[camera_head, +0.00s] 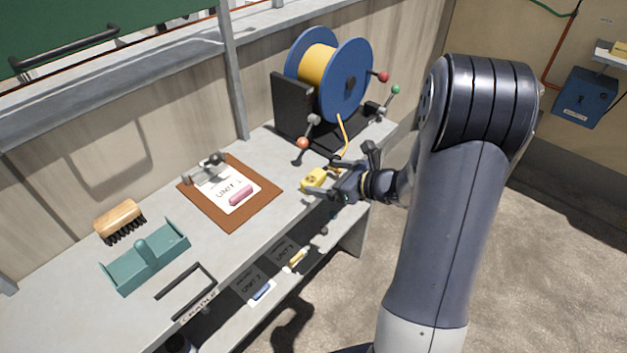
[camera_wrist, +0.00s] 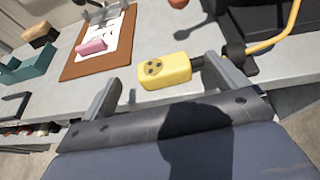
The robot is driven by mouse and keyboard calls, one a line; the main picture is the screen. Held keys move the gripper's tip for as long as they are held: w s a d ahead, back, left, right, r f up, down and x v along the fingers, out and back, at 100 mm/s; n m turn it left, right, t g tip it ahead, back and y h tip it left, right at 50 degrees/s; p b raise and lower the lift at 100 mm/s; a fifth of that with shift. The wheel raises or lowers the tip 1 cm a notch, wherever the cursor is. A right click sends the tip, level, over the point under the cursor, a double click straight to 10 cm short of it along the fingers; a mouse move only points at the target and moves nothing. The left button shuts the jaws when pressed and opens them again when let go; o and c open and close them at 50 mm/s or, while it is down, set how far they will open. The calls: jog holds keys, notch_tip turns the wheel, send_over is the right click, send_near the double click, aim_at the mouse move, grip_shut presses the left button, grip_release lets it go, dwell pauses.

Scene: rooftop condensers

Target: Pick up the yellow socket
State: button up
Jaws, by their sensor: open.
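The yellow socket (camera_head: 315,178) lies on the grey bench top near its front edge, below the cable reel. In the wrist view the yellow socket (camera_wrist: 165,71) shows a face with several dark holes and a dark collar on its right end, where the yellow cable (camera_wrist: 272,42) joins. My gripper (camera_head: 345,177) is open beside the socket. In the wrist view, its two fingers (camera_wrist: 167,82) stand to the left and right of the socket, with the socket just beyond and between them. I cannot tell whether either finger touches it.
A blue cable reel (camera_head: 347,80) on a black stand with coloured knobs stands behind the socket. A brown clipboard (camera_head: 247,209) with a pink piece lies left. Further left are a teal holder (camera_head: 146,258), a brush (camera_head: 119,221) and a black bracket (camera_head: 190,285). A lower shelf holds cards.

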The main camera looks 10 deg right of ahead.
aim_at(318, 178)
jog(key=x, duration=0.2)
jog(key=f+x, duration=0.1)
jog(key=x, duration=0.2)
jog(key=shift+s+d, duration=0.1)
jog(key=shift+d, duration=0.05)
jog(key=c, duration=1.1)
